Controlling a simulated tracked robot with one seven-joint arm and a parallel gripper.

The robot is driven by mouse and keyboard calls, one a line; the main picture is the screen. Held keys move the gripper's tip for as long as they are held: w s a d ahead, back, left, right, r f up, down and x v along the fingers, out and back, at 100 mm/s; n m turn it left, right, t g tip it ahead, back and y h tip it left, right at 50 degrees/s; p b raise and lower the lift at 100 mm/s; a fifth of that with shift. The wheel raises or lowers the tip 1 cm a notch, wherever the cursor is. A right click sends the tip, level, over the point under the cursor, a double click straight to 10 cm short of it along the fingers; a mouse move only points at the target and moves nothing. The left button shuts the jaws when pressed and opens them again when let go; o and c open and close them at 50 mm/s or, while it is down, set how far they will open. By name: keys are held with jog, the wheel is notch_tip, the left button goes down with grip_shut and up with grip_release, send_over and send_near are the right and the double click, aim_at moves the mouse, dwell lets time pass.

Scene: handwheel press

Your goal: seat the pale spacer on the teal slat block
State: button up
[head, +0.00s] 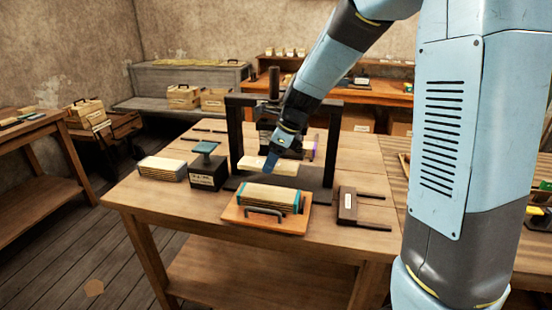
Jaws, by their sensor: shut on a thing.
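The pale spacer (262,166) is a flat light board inside the press frame, behind the teal slat block. My gripper (272,160) reaches down from the upper right and is shut on the spacer; its fingertips are small and partly hidden. The teal slat block (272,197) is a bundle of pale slats with teal ends. It lies on an orange-brown tray (240,218) with a dark handle, in front of the press. The spacer is apart from the block, and I cannot tell how high it is above the press's dark base.
The black press frame (234,135) stands around my gripper, with uprights on both sides. A slat stack (162,168) and a dark block with a teal top (207,173) stand left. A brown clamp-like piece (347,205) with rods lies right. The table's front left is clear.

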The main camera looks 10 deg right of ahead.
dwell(0.4)
jog(key=shift+w+f, duration=0.1)
jog(key=shift+f, duration=0.2)
send_over(269, 193)
jog(key=d, duration=0.1)
jog(key=shift+f, duration=3.1)
jog(key=shift+s+d, duration=0.15)
jog(key=shift+s, duration=0.05)
jog(key=shift+f, duration=1)
jog(key=o, duration=1.2)
